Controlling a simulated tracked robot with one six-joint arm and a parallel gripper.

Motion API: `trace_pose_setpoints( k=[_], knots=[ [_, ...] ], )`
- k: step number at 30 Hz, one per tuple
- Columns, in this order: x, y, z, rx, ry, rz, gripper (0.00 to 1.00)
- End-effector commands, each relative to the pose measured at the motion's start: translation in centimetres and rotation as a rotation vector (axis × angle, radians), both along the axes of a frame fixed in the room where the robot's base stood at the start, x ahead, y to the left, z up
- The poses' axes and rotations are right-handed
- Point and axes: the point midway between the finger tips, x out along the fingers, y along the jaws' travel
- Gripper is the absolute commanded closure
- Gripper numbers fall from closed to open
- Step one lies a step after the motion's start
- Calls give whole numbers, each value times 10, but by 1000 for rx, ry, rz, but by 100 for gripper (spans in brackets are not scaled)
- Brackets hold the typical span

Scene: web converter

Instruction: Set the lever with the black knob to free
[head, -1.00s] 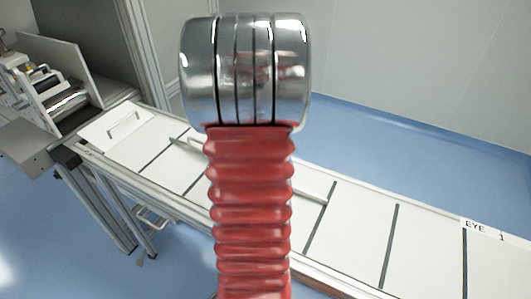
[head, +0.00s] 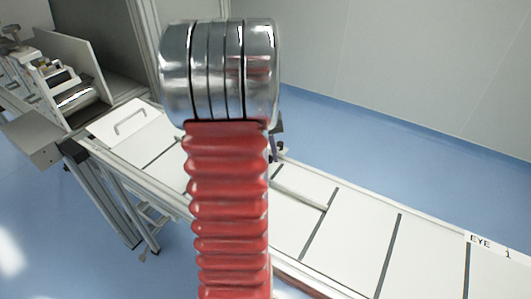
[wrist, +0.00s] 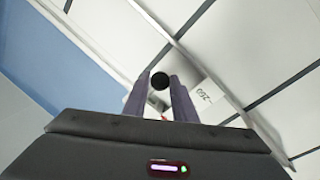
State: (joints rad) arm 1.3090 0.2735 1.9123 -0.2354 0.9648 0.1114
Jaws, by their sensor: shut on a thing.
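The black knob (wrist: 160,81) shows in the wrist view as a small round dark end between the two fingertips. My gripper (wrist: 160,86) is shut on it, with one finger on each side. The lever's shaft below the knob is mostly hidden by the fingers and the gripper body. In the head view my red ribbed arm and its shiny metal joint cover the middle, so the knob cannot be made out. A small dark part shows just right of my arm there, too small to tell whether it is gripper or knob.
A long white panelled bed (head: 355,232) with dark seams runs from left to lower right. A white plate with a handle (head: 130,122) lies at its left end. A machine with rollers (head: 72,92) stands at far left. Blue floor (head: 400,145) lies clear behind the bed.

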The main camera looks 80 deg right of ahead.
Motion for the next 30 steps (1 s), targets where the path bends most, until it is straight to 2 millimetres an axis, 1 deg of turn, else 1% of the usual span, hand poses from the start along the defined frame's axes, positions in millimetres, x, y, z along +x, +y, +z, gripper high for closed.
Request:
trace_pose_setpoints(
  k=[1, 12, 13, 15, 20, 26, 30],
  knots=[
    [-2, -2, 2, -6, 0, -5, 100],
    [-4, -2, 2, -7, 0, -12, 100],
    [-4, -2, 2, -6, 0, -12, 73],
    [-4, -2, 2, -6, 0, -12, 68],
    [-4, -1, 1, -4, 0, -13, 57],
    [-4, -1, 1, -2, 1, -13, 57],
    [-3, -1, 4, -2, -1, -13, 57]
  ],
)
